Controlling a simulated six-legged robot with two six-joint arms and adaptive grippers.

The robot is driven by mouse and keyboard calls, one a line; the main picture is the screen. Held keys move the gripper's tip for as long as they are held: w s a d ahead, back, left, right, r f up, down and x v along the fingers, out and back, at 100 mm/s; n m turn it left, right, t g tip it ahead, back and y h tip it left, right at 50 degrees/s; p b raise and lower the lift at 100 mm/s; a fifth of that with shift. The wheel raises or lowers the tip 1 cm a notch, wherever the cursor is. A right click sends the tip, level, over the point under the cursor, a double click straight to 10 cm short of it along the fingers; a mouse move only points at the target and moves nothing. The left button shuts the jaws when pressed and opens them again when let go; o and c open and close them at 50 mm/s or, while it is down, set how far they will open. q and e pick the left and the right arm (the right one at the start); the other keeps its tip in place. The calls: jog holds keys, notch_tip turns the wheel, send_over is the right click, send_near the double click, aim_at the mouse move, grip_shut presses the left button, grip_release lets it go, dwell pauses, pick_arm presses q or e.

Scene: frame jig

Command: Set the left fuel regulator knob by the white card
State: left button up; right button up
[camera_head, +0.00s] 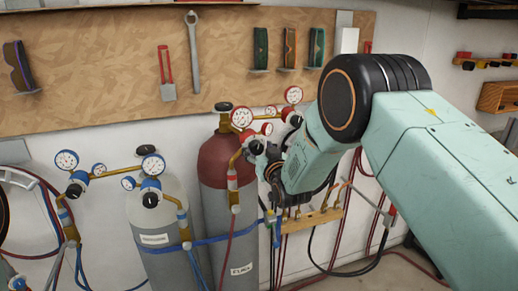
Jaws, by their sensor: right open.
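A maroon-topped gas cylinder (222,160) stands at the middle, with a brass regulator carrying red-rimmed gauges (242,117). A dark round knob (257,147) shows below that gauge, right at my right gripper. My right gripper (268,172) is open, its dark fingers beside the regulator. Whether the fingers surround or touch the knob, I cannot tell. Part of the regulator is hidden behind my gripper and wrist. A plain white rectangle (347,40), perhaps the white card, is on the wooden board above my right arm; no marks are readable. My left gripper is out of view.
A grey cylinder (158,215) with blue-rimmed gauges (152,165) stands close to the left. A blue strap (215,240) crosses both cylinders. Red and dark hoses hang by a small wooden rack (312,220). Tools hang on the wooden board (110,60) behind.

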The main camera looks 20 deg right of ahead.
jog(key=shift+w+a, duration=0.1)
jog(key=shift+a, duration=0.4)
jog(key=shift+c, duration=0.9)
jog(key=shift+d, duration=0.4)
jog(key=c, duration=0.4)
jog(key=shift+a+r, duration=0.1)
jog(key=shift+a, duration=0.15)
jog(key=c, duration=0.5)
jog(key=shift+c, duration=0.5)
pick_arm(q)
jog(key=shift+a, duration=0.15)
pick_arm(e)
jog(key=shift+d, duration=0.15)
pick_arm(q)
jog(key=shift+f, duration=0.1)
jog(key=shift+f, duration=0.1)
